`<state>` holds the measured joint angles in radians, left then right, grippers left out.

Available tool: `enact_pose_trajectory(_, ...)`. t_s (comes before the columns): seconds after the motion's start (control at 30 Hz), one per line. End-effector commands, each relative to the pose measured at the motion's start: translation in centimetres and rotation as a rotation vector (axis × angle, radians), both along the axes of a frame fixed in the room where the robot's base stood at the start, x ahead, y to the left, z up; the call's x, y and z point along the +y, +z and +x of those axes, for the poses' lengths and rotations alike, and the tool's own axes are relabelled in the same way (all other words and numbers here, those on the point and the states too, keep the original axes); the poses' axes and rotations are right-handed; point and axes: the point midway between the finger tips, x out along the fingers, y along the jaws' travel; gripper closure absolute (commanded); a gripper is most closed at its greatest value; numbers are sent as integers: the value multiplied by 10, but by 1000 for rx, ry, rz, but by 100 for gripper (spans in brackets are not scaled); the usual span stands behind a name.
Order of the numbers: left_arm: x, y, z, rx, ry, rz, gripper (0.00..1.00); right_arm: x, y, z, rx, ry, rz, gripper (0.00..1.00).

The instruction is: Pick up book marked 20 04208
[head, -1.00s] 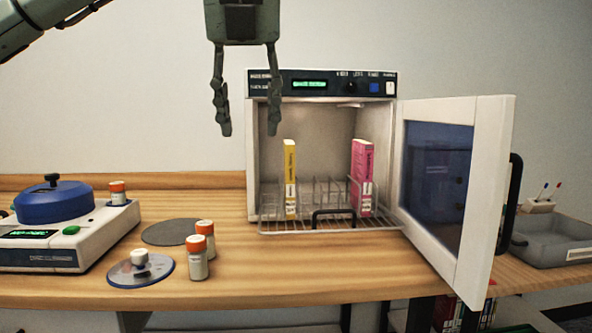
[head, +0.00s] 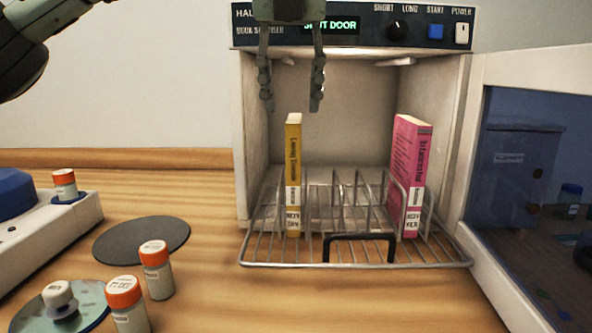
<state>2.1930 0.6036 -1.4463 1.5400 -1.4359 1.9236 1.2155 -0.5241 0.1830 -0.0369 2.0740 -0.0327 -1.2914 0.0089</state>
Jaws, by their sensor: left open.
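Two books stand upright in a wire rack inside an open cabinet in the head view. The yellow book (head: 293,165) is at the left of the rack (head: 283,252). The pink book (head: 410,165) is at the right. Each has a white label low on its spine, too small to read surely, so I cannot tell which is marked 20 04208. My left gripper (head: 291,108) points down in front of the cabinet opening, above the yellow book. Its two fingers are apart with nothing between them. My right gripper is not in view.
The cabinet (head: 243,140) has its door (head: 545,160) swung open to the right, and its display reads "SHUT DOOR". Orange-capped bottles (head: 157,272), a dark disc (head: 141,240) and a white device (head: 45,230) are at the left. A black handle (head: 360,237) fronts the rack.

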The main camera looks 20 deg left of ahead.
Motion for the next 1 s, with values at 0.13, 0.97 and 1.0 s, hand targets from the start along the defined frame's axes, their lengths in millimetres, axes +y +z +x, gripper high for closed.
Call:
enact_pose_trajectory(0.13,1,-20,9,1,-1,1,57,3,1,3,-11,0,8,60)
enact_pose_trajectory(0.97,3,-46,19,-1,1,-1,57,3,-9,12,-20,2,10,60)
enact_pose_trajectory(1.0,3,-46,19,-1,1,-1,57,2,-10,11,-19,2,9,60)
